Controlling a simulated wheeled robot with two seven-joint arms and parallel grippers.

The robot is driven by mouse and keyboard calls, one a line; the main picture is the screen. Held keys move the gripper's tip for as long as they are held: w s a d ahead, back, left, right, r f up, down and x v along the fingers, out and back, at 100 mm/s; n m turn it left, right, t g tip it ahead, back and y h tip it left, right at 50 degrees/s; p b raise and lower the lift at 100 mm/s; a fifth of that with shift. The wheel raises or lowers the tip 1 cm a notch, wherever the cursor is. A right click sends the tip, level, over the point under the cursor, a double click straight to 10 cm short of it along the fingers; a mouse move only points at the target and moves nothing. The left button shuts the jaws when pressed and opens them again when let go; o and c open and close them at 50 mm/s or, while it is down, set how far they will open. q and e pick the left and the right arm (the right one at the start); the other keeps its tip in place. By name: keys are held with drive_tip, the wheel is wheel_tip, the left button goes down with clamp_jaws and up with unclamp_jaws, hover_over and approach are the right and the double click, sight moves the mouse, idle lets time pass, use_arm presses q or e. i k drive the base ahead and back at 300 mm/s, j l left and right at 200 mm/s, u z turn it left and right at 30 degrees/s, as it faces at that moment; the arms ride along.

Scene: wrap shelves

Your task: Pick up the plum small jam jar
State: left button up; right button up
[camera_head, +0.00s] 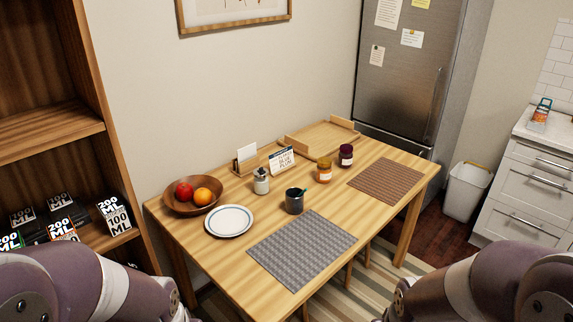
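The plum small jam jar (346,156) stands upright on the wooden table (205,262), toward its far right part. It is dark purple with a pale label and a dark lid. An orange jam jar (324,171) stands just to its left and a little nearer, apart from it. My two arms show only as arm links at the lower left and lower right corners. Both grippers are out of view.
A wooden tray (318,138) lies behind the jars. A brown placemat (386,183) and a grey placemat (302,252) lie nearer. A dark cup (294,202), white plate (229,221), fruit bowl (177,207) and small jar (261,184) stand left. A shelf (52,130) is at left.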

sight(345, 160)
drive_tip(key=l+u, duration=0.15)
drive_tip(key=u, duration=0.2)
drive_tip(key=i+l+u, duration=0.1)
drive_tip(key=u, duration=0.25)
drive_tip(key=l+u, duration=0.15)
drive_tip(key=l, duration=0.45)
drive_tip(key=l+u, duration=0.15)
drive_tip(key=l, duration=0.45)
drive_tip(key=l+u, duration=0.15)
drive_tip(key=l, duration=0.45)
drive_tip(key=k+l+u, duration=0.2)
drive_tip(key=l, duration=0.35)
drive_tip(key=l+u, duration=0.15)
drive_tip(key=l, duration=0.45)
drive_tip(key=k+l, duration=0.1)
drive_tip(key=l, duration=0.45)
drive_tip(key=k+l, duration=0.1)
drive_tip(key=l, duration=0.45)
drive_tip(key=k+l, duration=0.1)
drive_tip(key=l, duration=0.45)
drive_tip(key=k+l, duration=0.1)
drive_tip(key=l, duration=0.45)
